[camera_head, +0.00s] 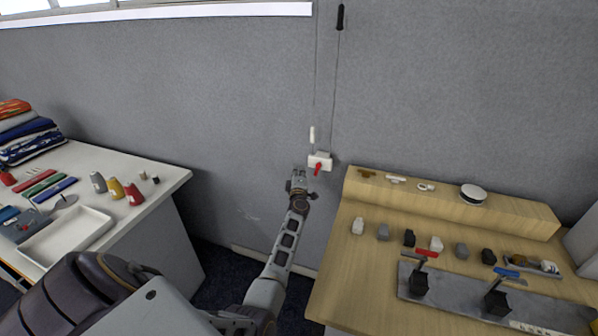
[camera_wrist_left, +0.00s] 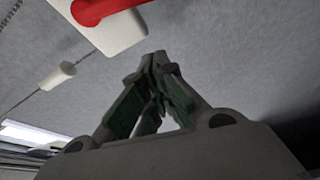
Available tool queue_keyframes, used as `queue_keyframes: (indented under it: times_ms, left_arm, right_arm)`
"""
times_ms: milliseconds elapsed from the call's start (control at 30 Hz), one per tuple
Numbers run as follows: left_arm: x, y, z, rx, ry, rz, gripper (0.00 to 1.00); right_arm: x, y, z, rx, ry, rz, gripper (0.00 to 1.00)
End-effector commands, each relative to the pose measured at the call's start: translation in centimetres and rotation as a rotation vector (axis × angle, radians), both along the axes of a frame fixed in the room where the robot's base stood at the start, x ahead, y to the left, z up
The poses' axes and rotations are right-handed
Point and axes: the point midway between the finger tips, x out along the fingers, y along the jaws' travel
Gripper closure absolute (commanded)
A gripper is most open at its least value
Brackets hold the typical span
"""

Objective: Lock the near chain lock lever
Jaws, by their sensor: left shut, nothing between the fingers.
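The chain lock is a small white box (camera_head: 321,158) on the grey wall with a red lever (camera_head: 317,168). In the left wrist view the white box (camera_wrist_left: 122,34) and red lever (camera_wrist_left: 97,9) are at the top, partly cut off. In the head view the lever slants down and to the left. My left gripper (camera_head: 298,177) is just left of and below the lever; its fingertips also show in the left wrist view (camera_wrist_left: 157,58). It is shut and empty, and appears apart from the lever. My right gripper is in neither view.
A cord with a white toggle (camera_head: 312,134) and another with a black pull (camera_head: 340,17) hang above the lock. A wooden table (camera_head: 345,270) with levers and small parts stands right; a white table (camera_head: 150,185) with cloths and a tray stands left.

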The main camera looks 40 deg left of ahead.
Motion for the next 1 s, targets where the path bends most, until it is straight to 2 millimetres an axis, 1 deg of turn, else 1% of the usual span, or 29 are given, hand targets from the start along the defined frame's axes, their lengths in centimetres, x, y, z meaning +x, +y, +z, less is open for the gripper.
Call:
queue_keyframes:
  times_ms: [167,300,500,767,1000]
  left_arm:
    - [-0.6,-0.5,-0.1,0.0,0.002,-0.001,1.0]
    - [-1.2,-0.9,-0.1,0.0,0.002,-0.001,1.0]
    - [-2.5,-1.8,-0.2,-0.001,0.002,-0.001,1.0]
    - [-4.5,-3.1,-0.4,-0.001,0.001,-0.001,1.0]
    - [-6.4,-4.4,-0.6,0.0,0.002,-0.001,1.0]
  right_arm:
    - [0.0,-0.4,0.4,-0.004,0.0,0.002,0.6]
    - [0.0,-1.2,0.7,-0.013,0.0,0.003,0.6]
    - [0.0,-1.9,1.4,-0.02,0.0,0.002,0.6]
    - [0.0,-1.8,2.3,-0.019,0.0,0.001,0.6]
    - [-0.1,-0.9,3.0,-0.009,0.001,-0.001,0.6]
